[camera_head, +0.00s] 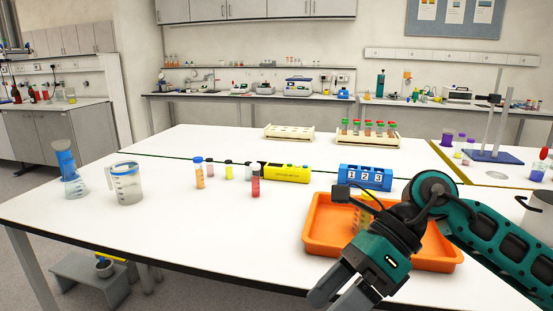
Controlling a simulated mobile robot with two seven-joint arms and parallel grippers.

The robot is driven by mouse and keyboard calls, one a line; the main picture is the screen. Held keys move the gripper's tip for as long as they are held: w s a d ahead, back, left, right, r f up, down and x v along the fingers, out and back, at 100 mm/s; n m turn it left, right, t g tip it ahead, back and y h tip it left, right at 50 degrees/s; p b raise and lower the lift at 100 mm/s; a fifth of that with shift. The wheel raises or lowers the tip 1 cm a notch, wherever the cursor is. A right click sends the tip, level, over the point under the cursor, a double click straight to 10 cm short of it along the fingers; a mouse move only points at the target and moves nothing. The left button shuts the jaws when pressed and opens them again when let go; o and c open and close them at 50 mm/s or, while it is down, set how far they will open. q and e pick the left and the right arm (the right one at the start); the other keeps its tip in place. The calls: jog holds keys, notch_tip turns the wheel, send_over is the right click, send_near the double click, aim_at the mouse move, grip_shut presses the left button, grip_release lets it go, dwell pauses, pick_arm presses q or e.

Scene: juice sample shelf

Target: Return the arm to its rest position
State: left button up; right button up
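My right arm comes in from the right, over the orange tray (318,222). Its gripper (336,298) points down and left at the table's front edge. Its two dark grey fingers look apart, with nothing visible between them; the lower finger is partly cut off by the frame. My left gripper is not in view. Behind the tray stands a blue block (365,179) marked 1, 2, 3. Several capped vials stand left of it, including an orange one (200,176) and a red one (255,186). A yellowish item (362,220) in the tray is partly hidden by my arm.
White racks (289,133) stand at the back; one (366,139) holds several tubes. The front-left tabletop is clear.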

jog(key=a+r+m+t+y, duration=0.25)
jog(key=a+m+y, duration=0.55)
jog(key=y, duration=0.4)
jog(key=w+d+f+m+t+h, duration=0.35)
jog(key=m+t, duration=0.55)
jog(key=m, duration=0.3)
jog(key=w+d+f+m+t+h, duration=0.3)
jog(key=d+f+m+t+h, duration=0.15)
jog(key=m+t, duration=0.7)
jog(key=s+d+f+m+g+h, duration=0.2)
jog(key=d+f+m+h, duration=0.45)
jog(key=f+m, duration=0.4)
jog(key=s+d+f+m+g+h, duration=0.2)
jog(key=s+f, duration=0.3)
jog(key=f, duration=0.3)
jog(key=s+d+f+m+g+h, duration=0.2)
jog(key=s+f+m+g, duration=0.2)
jog(key=s+f, duration=0.2)
jog(key=shift+d+f+h, duration=0.2)
jog(key=shift+f+h, duration=0.15)
jog(key=shift+f, duration=0.5)
